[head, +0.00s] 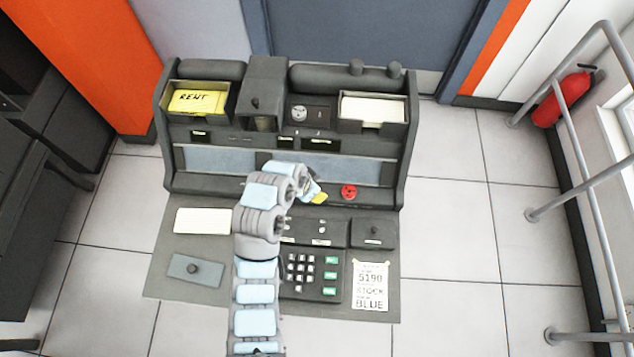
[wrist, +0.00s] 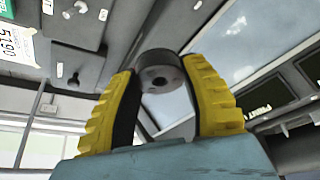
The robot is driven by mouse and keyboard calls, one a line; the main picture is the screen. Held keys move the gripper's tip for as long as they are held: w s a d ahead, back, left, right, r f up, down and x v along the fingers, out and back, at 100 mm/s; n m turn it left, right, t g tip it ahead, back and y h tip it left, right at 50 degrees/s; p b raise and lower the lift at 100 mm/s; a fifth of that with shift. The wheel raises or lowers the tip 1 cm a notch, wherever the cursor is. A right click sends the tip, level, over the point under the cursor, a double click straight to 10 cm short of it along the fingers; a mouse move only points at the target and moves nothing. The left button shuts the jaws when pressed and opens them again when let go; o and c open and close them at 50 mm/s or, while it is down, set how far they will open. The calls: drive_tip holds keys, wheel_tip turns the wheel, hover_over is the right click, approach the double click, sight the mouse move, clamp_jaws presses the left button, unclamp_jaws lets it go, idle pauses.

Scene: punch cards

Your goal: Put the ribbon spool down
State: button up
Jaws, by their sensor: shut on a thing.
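My gripper (head: 318,197) is in front of the lower middle of the dark punch machine, to the left of a red round piece (head: 348,192). In the wrist view its yellow fingers (wrist: 159,75) are shut on the ribbon spool (wrist: 160,57), a dark grey cylinder with a hole in its end face. The spool is held between the fingertips. In the head view I cannot make the spool out behind the fingers. I cannot tell whether it touches any surface.
The machine holds a yellow "RENT" card stack (head: 198,102) and a white card stack (head: 372,110). A keypad (head: 311,272), a knobbed box (head: 373,233), a knobbed plate (head: 196,270), a blank card (head: 203,221) and a printed note (head: 370,286) lie on the desk. Railings stand at right.

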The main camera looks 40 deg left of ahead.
drive_tip(key=shift+w+a+f, duration=0.35)
drive_tip(key=shift+w+f, duration=0.3)
drive_tip(key=shift+f, duration=0.25)
drive_tip(key=shift+w+a+f, duration=0.3)
drive_tip(key=shift+w+f, duration=0.3)
drive_tip(key=shift+f, duration=0.25)
drive_tip(key=shift+w+a+f, duration=0.35)
drive_tip(key=shift+w+f, duration=0.3)
drive_tip(key=shift+f, duration=0.25)
drive_tip(key=shift+f+p, duration=0.35)
drive_tip(key=shift+f, duration=1.2)
drive_tip(key=shift+f, duration=0.15)
drive_tip(key=o, duration=0.6)
drive_tip(key=shift+r, duration=0.25)
drive_tip(key=shift+b+v, duration=0.4)
drive_tip(key=shift+v, duration=5.55)
